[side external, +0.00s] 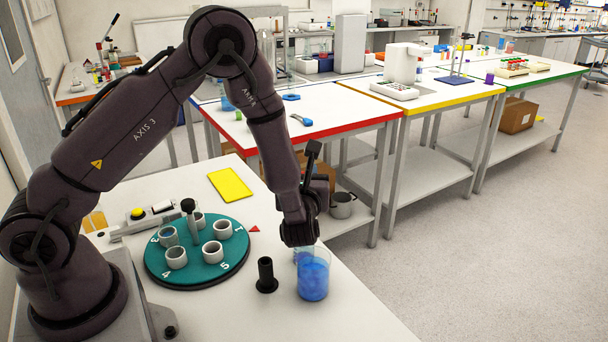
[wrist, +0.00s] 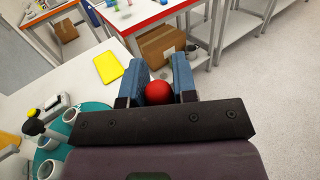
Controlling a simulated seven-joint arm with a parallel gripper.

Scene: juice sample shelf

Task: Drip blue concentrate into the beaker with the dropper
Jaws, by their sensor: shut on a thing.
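The beaker (side external: 313,283) is clear glass and stands upright near the front of the white bench in the side view, with blue liquid in it. My gripper (side external: 300,240) is just above the beaker's rim, slightly to its left. In the wrist view my gripper (wrist: 158,85) has its two blue fingers closed on the dropper's red bulb (wrist: 158,93). The rest of the dropper is hidden, and I cannot tell where its tip is. The beaker is not visible in the wrist view.
A black holder (side external: 266,278) stands left of the beaker. A teal turntable (side external: 205,274) with several grey cups and numbers lies farther left. A yellow pad (side external: 230,185) lies flat behind it. The bench's right edge is close to the beaker.

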